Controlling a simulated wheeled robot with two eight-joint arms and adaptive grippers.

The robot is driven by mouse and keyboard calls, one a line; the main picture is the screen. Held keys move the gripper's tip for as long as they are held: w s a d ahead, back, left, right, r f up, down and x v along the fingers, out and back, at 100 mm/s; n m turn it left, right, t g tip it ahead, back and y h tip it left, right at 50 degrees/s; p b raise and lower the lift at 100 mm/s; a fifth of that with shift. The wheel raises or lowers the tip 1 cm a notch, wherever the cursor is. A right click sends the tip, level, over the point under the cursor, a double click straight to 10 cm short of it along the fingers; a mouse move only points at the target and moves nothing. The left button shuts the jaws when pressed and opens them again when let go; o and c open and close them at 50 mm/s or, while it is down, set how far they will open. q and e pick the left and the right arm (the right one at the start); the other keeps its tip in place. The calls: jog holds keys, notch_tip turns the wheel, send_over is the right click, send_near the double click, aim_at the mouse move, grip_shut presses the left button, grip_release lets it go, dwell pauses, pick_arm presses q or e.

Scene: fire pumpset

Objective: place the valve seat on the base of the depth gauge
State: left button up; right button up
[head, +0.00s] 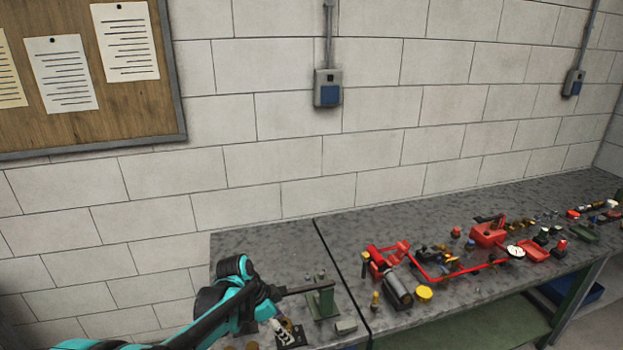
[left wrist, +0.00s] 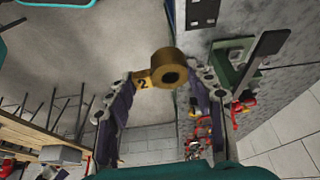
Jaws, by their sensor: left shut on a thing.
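The valve seat, a brass ring (left wrist: 169,68) with a dark bore and a tab marked 2, is held between the fingertips of my left gripper (left wrist: 167,82) in the left wrist view. In the head view, my left gripper (head: 284,326) is low at the near left end of the bench, beside a green stand with a grey bar (head: 322,300). The stand also shows in the left wrist view (left wrist: 226,65), right of the ring. A dark plate (left wrist: 203,12) lies on the bench; I cannot tell whether it is the depth gauge's base. My right gripper is not in view.
The grey bench (head: 240,244) runs along a block wall. Red frame parts (head: 388,258), a grey cylinder (head: 397,291) and a yellow piece (head: 424,294) lie right of the seam. A small grey block (head: 346,328) lies near the stand. The bench's back left is clear.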

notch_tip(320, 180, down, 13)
jog(key=b, duration=1.2)
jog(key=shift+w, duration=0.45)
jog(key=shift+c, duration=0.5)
pick_arm(q)
jog(key=s+a+f+n+t+y, duration=0.1)
jog(key=s+a+f+n, duration=0.1)
jog(key=f, duration=0.5)
jog(key=s+a+f+n+t+y, duration=0.1)
jog(key=s+a+f+n, duration=0.2)
jog(key=f+n, duration=0.3)
jog(key=s+a+f+n+t+y, duration=0.1)
jog(key=s+a+f+n+y, duration=0.1)
jog(key=a+f+n, duration=0.3)
notch_tip(320, 180, down, 3)
jog(key=shift+s+r+n, duration=0.15)
jog(key=shift+s+n, duration=0.35)
jog(key=shift+s, duration=0.2)
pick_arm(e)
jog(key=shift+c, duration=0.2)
